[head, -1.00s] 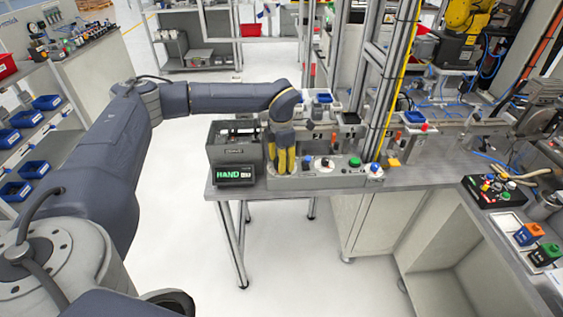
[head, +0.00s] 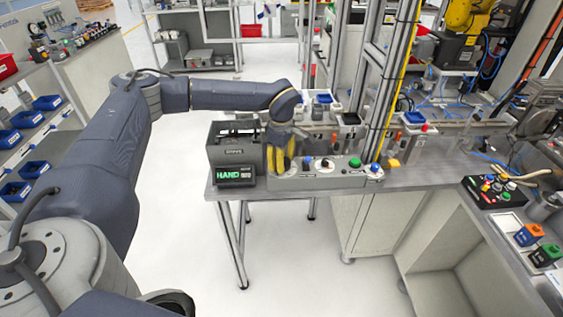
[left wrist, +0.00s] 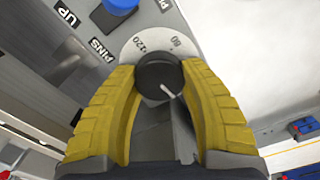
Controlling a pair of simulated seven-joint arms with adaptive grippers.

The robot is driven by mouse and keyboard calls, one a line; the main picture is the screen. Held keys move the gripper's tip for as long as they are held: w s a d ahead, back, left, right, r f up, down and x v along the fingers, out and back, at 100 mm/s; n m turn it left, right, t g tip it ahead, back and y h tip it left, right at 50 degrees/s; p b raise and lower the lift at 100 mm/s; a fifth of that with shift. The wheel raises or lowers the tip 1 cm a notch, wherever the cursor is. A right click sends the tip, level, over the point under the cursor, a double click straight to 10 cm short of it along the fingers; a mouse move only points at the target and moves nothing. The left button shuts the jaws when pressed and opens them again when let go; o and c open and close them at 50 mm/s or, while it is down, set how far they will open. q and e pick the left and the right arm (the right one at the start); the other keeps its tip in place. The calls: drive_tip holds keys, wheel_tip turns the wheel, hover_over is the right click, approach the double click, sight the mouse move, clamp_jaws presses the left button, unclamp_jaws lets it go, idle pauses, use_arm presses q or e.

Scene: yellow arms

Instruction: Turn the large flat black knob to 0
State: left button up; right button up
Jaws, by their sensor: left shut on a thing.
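The pointer line aims down and right in the left wrist view, away from those two numbers. My left gripper (left wrist: 163,80) is shut on the knob, one yellow finger on each side. In the head view my left gripper (head: 283,166) points down onto the left part of the grey control panel (head: 310,182) and hides the knob there. The dial's lower part, with any 0 mark, is hidden by the gripper. My right gripper is not in view.
A display (head: 234,175) reading HAND in green stands left of the panel, before a grey box (head: 234,152). Right of my gripper are another dial knob (head: 323,163), a green button (head: 355,162) and a blue knob (head: 375,168).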

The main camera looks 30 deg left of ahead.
use_arm(q)
drive_tip(key=shift+a+f+m, duration=0.1)
drive_tip(key=shift+m, duration=0.6)
drive_tip(key=o, duration=1.3)
wheel_tip(320, 180, up, 12)
drive_tip(key=shift+r, duration=0.1)
